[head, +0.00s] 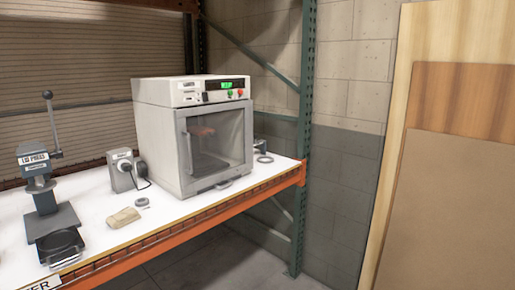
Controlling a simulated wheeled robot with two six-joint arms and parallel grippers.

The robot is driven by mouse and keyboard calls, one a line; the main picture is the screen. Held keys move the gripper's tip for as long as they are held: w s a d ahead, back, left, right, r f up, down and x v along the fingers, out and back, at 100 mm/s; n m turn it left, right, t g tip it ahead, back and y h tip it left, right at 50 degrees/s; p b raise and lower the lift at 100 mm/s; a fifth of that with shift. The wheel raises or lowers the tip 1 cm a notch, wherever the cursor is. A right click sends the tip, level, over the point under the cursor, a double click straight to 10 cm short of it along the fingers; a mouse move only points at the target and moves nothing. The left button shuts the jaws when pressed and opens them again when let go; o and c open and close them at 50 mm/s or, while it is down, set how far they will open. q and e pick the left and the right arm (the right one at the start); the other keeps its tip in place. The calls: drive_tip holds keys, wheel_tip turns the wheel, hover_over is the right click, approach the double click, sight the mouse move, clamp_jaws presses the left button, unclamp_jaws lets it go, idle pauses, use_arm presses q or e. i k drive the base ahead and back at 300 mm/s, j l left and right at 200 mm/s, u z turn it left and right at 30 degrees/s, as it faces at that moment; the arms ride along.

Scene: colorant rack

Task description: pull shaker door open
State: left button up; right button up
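The shaker (160,125) is a white and grey box on the white bench, with a green display and red and green buttons on its top panel. Its door (218,145) has a grey frame and a clear window, and looks shut. Neither of my grippers is in view.
The white bench (100,205) has an orange front beam (240,200). A lid press (45,190), a small grey device (122,171) and a folded tan cloth (124,217) stand left of the shaker. A green rack post (304,130) and leaning boards (455,180) are at the right.

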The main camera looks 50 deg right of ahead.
sight(188, 188)
drive_tip(key=z, duration=1.35)
